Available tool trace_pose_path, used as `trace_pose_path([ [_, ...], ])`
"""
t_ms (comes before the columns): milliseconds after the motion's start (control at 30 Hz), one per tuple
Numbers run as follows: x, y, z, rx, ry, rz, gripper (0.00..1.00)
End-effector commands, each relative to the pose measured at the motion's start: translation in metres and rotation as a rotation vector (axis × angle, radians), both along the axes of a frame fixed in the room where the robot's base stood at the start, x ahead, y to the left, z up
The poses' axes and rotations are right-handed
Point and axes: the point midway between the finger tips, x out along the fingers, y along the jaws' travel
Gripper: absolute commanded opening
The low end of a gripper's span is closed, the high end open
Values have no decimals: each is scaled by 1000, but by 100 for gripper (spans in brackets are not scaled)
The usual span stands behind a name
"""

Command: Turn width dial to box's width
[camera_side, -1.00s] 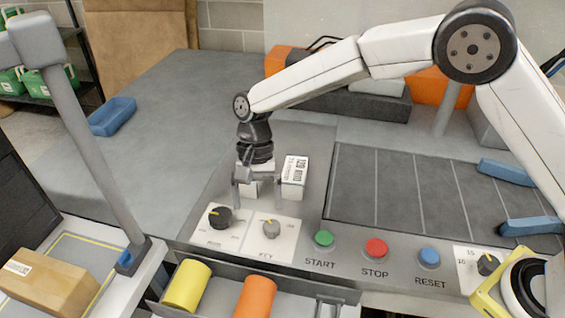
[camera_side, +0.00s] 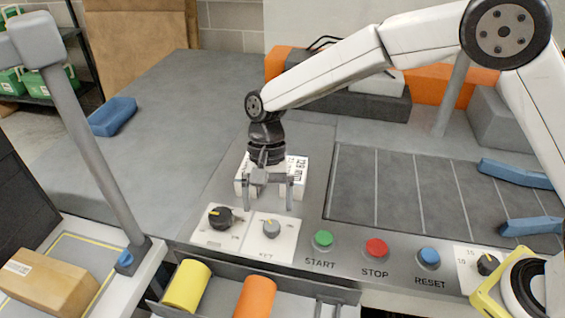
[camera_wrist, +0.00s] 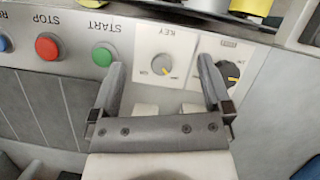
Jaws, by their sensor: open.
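The labels are too blurred for me to tell which is the width dial. The wrist view shows the grey dial (camera_wrist: 162,64) and the black dial (camera_wrist: 229,72) upside down. My gripper (camera_side: 269,206) is open and empty, just behind the grey dial; its fingers (camera_wrist: 160,70) show either side of that dial in the wrist view. The brown box (camera_side: 48,284) lies at the far left with a label on top.
Green START (camera_side: 323,239), red STOP (camera_side: 376,249) and blue RESET (camera_side: 429,257) buttons lie to the right. A third dial (camera_side: 488,265) is farther right. A tray with cylinders is in front.

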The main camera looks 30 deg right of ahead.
Motion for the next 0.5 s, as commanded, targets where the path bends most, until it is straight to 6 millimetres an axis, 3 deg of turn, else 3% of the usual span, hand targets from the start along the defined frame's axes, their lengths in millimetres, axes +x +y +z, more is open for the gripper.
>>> trace_pose_path([
  [267, 23, 8, -22, 47, -205, 240, 100],
  [500, 57, 23, -43, 72, -491, 612, 100],
])
